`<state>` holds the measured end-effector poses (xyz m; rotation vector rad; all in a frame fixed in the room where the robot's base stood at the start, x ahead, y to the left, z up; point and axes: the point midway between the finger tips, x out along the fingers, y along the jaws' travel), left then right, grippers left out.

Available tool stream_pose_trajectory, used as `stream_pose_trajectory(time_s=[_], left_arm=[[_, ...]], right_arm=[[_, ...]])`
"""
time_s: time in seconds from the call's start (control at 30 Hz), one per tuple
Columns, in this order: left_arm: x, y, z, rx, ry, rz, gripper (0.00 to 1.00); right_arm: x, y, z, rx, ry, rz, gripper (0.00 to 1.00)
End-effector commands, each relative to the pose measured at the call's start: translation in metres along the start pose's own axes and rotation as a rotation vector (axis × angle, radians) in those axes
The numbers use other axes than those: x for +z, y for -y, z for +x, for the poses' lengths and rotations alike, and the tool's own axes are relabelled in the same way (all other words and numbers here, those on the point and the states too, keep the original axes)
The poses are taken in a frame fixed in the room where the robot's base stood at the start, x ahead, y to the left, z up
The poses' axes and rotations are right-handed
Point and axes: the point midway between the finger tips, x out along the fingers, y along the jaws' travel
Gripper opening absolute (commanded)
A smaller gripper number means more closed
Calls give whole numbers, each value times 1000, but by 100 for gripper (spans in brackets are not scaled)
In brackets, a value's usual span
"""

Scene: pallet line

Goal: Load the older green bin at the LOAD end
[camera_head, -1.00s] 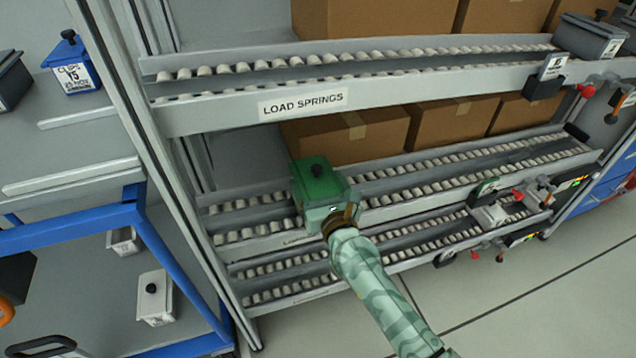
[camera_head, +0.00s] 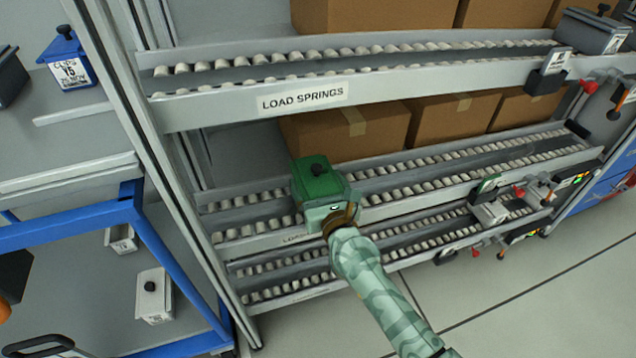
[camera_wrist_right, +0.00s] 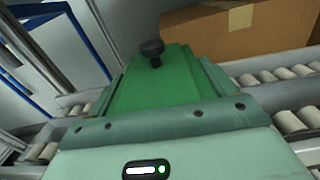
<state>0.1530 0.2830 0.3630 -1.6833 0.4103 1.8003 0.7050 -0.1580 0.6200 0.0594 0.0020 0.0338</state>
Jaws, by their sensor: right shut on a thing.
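A green bin (camera_head: 318,181) with a black knob on its lid is at the left part of the middle roller lane (camera_head: 455,171). My right gripper (camera_head: 338,214) is shut on the bin, on its near side. The green bin (camera_wrist_right: 158,82) also fills the middle of the right wrist view, with rollers on both sides of it. I cannot tell whether its base touches the rollers. The gripper hides the bin's near face and any label there. My left gripper is not in view.
The upper lane carries a LOAD SPRINGS sign (camera_head: 302,97) and a grey bin (camera_head: 592,32) at its far right. Cardboard boxes (camera_head: 350,128) stand behind the lanes. A blue bin (camera_head: 68,62) and a white bin (camera_head: 153,297) are on shelves at left. A grey upright (camera_head: 165,180) stands left of the lanes.

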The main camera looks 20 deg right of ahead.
Motion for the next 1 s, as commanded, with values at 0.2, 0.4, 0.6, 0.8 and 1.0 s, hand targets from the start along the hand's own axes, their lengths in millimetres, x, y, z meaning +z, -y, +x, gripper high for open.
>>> stream_pose_trajectory(time_s=[0.2,0.4,0.6,0.8,1.0], left_arm=[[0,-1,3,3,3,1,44],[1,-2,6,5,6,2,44],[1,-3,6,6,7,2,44],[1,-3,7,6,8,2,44],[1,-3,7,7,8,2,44]], right_arm=[[-2,0,0,0,2,0,42],[-7,0,0,0,0,0,42],[-10,0,-1,0,-4,-1,42],[-12,1,-1,0,-9,-1,92],[-15,1,-2,-1,-14,-1,100]])
